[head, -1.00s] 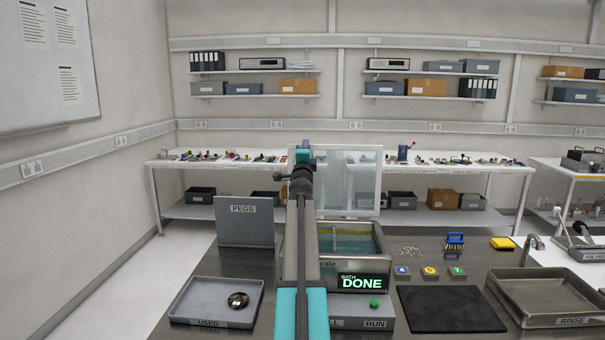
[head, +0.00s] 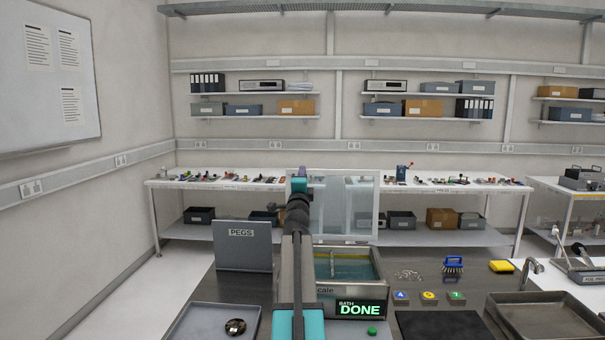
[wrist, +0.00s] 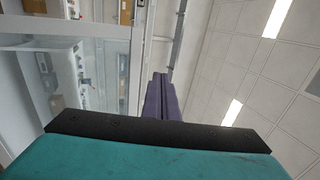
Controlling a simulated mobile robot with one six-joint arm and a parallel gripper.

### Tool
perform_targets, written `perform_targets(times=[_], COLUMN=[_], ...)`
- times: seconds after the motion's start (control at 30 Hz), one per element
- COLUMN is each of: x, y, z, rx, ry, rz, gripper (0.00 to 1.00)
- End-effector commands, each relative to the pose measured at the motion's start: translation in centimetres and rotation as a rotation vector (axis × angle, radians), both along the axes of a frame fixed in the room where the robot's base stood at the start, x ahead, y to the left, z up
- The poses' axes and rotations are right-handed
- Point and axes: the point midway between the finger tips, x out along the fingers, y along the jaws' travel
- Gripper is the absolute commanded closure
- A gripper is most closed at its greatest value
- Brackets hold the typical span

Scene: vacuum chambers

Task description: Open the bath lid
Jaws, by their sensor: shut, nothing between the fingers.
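The bath (head: 348,266) is a metal box with teal liquid inside; its display reads "BATH DONE". Its clear lid with a pale frame (head: 376,210) stands upright at the bath's rear, so the bath is uncovered. The lid also shows at the left in the wrist view (wrist: 80,30). My gripper (head: 301,171) is raised at the lid's upper left corner, and my arm hides part of the lid's left side and the bath's left side. The purple fingers (wrist: 161,97) are together and empty, beside the lid frame. I cannot tell whether they touch it.
A grey PEGS box (head: 244,247) stands left of the bath. A tray (head: 196,325) with a round metal part lies in front of it. A black mat (head: 438,325), numbered blocks (head: 428,298), a brush (head: 453,264) and a metal basin (head: 550,317) are to the right.

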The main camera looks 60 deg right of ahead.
Motion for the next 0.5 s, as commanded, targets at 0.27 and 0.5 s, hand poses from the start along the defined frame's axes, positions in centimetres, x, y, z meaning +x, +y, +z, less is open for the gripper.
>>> perform_targets(times=[0.27,0.5], x=[-1.3,-2.2], y=[2.6,4.7], z=[0.3,0.6], rx=[0.000,0.000], ry=[-0.001,0.000], rz=[0.001,0.002], gripper=[1.00,1.00])
